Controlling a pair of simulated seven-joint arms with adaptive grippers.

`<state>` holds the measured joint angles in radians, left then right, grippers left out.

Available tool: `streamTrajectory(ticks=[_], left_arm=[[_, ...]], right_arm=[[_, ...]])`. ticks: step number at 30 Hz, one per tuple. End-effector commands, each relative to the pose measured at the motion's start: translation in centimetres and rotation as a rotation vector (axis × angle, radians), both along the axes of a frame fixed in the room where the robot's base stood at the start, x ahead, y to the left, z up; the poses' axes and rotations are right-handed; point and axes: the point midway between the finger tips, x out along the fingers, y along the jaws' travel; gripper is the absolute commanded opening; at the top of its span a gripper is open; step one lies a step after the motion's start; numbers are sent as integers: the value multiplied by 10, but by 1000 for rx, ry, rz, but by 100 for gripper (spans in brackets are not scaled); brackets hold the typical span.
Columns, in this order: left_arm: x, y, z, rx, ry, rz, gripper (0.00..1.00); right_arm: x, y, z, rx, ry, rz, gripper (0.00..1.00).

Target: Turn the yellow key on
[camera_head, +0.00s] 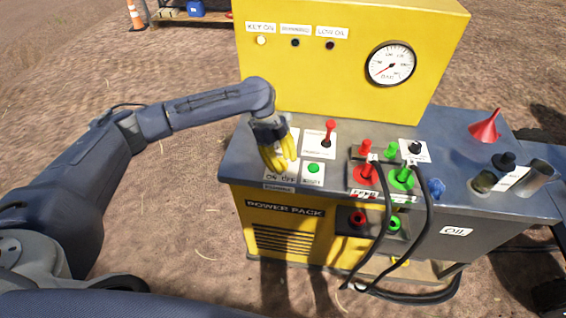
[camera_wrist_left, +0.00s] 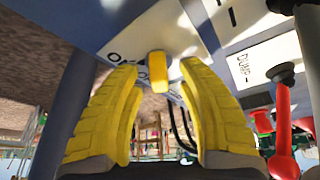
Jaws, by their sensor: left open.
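The yellow key (camera_wrist_left: 158,72) shows in the left wrist view, standing out from the white label plate with "ON" and "OFF" lettering. My left gripper (camera_head: 282,158) reaches down over that plate (camera_head: 277,176) at the left end of the power pack's top. Its yellow fingers (camera_wrist_left: 158,95) are open, one on each side of the key, with gaps visible between fingers and key. In the head view the fingers hide the key. The "KEY ON" lamp (camera_head: 261,41) on the yellow panel looks pale and bright. My right gripper is not in view.
A red-knobbed lever (camera_head: 329,132) and a green button (camera_head: 314,169) stand just right of my left gripper. Further right are red and green hose couplings (camera_head: 366,174) with black hoses, a red funnel (camera_head: 486,126) and a cylindrical cup (camera_head: 537,176). The yellow panel (camera_head: 340,80) rises behind.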

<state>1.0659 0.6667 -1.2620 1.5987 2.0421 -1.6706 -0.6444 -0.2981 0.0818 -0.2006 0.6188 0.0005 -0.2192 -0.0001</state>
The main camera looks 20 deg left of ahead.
Motion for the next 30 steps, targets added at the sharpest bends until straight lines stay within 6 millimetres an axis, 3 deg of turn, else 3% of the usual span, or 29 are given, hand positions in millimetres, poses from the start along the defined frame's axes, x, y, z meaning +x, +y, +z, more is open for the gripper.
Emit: streamTrajectory(ticks=[18, 30], left_arm=[[15, 33, 88, 1, -1, 0, 38], [18, 40, 107, 0, 0, 0, 38]], right_arm=[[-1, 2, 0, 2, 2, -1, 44], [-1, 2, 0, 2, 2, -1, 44]])
